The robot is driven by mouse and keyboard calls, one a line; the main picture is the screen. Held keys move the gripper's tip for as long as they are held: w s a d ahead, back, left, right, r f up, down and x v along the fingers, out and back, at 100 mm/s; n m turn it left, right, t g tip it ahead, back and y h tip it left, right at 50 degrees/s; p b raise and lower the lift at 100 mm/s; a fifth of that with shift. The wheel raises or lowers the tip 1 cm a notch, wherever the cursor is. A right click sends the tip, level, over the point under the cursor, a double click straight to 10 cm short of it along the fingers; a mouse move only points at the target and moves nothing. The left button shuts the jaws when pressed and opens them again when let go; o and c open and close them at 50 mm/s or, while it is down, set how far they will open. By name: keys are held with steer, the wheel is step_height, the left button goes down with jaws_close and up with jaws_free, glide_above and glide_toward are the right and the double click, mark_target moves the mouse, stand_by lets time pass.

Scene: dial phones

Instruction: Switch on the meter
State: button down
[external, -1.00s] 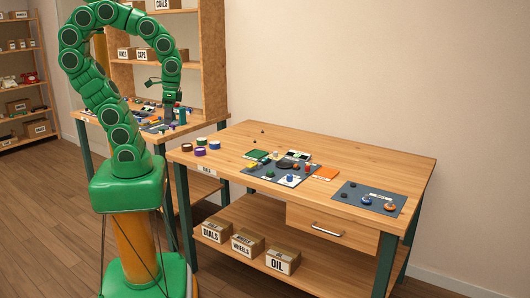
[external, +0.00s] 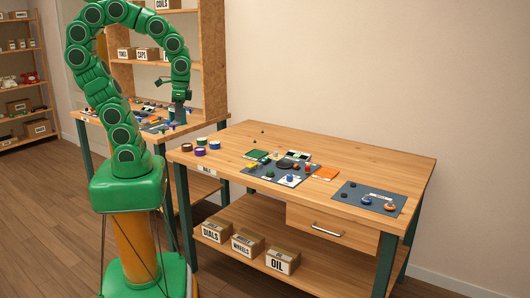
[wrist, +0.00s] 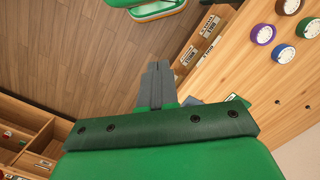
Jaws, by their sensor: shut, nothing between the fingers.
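My gripper (external: 179,118) hangs at the end of the green arm, pointing down over the rear workbench at the left in the external view. Its fingers are shut and empty in the wrist view (wrist: 157,66). I cannot tell for sure which item is the meter. A small white panel with dark parts (external: 298,155) lies at the back of the dark mat (external: 256,170) on the front workbench, well to the right of my gripper. Its switch is too small to make out. Small parts on the rear workbench are partly hidden by the arm.
The front workbench (external: 390,165) carries several coloured round dials (external: 200,151) at its left, an orange pad (external: 325,173), and a second dark mat (external: 350,199) with knobs at right. Its back is mostly clear. Labelled boxes (external: 282,261) stand on its lower shelf.

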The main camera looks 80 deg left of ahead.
steer(key=w+a+f+m+t, duration=0.1)
steer(key=w+a+m, duration=0.1)
steer(key=w, duration=0.7)
steer(key=w+a+f+m, duration=0.1)
steer(key=w+a+m, duration=0.1)
steer(key=w, duration=0.6)
steer(key=m+t+y, duration=0.1)
steer(key=m+t, duration=0.1)
steer(key=m, duration=0.2)
glide_above(266, 158)
steer(key=s+d, duration=0.2)
step_height(266, 158, down, 8)
steer(key=shift+d, duration=0.15)
steer(key=shift+f, duration=0.1)
steer(key=f, duration=0.4)
steer(key=w+a+f, duration=0.1)
steer(key=f, duration=0.4)
steer(key=a+f, duration=0.1)
steer(key=f, duration=0.3)
steer(key=shift+w+f, duration=0.25)
steer(key=shift+w, duration=0.15)
